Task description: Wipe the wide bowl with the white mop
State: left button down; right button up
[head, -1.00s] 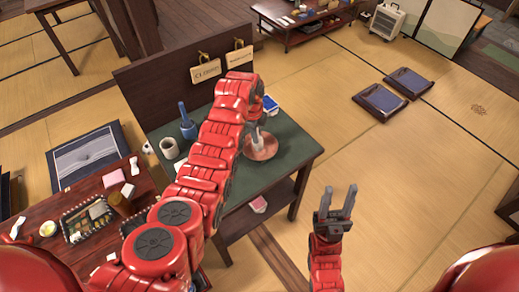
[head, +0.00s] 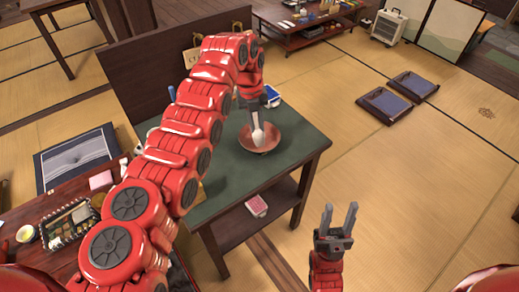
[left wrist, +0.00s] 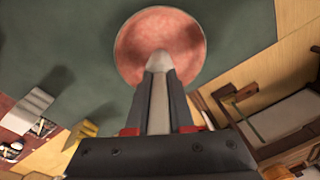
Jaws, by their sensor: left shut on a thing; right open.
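The wide bowl (head: 273,138) is reddish-pink and sits on the green-topped table. It also shows in the left wrist view (left wrist: 185,38), with its inside facing the camera. My left gripper (head: 254,103) is above the bowl, shut on the white mop (head: 258,137). The mop points down at the bowl, and its pale rounded end (left wrist: 159,62) overlaps the bowl's near part in the left wrist view. I cannot tell whether it touches the bowl. My right gripper (head: 338,222) is open and empty, to the right of the table and apart from it.
The green table (head: 222,205) has free room in front of the bowl. A dark wooden panel (head: 140,75) stands along its back left side, with signs. A blue-and-white item (head: 272,94) is behind the bowl. A red-and-white box (head: 257,206) lies on the lower shelf.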

pick_arm(q)
jog(key=shift+m, duration=0.6)
jog(key=shift+f+n+b, duration=0.15)
jog(key=shift+n+b, duration=0.3)
jog(key=shift+n, duration=0.35)
jog(key=shift+w+d+n+b, duration=0.15)
jog(key=shift+n+b, duration=0.2)
jog(key=shift+n, duration=0.65)
jog(key=n, duration=0.3)
jog(key=shift+t+b, duration=0.35)
jog(key=shift+t, duration=0.05)
jog(key=shift+w+d+n, duration=0.1)
jog(key=shift+w+n, duration=0.05)
jog(key=shift+n, duration=0.95)
jog(key=n, duration=0.3)
jog(key=shift+r+t+p, duration=0.2)
jog(key=shift+t+p, duration=0.1)
jog(key=shift+p, duration=0.05)
jog(key=shift+w+n, duration=0.1)
jog(key=shift+n, duration=0.9)
jog(key=shift+f, duration=0.1)
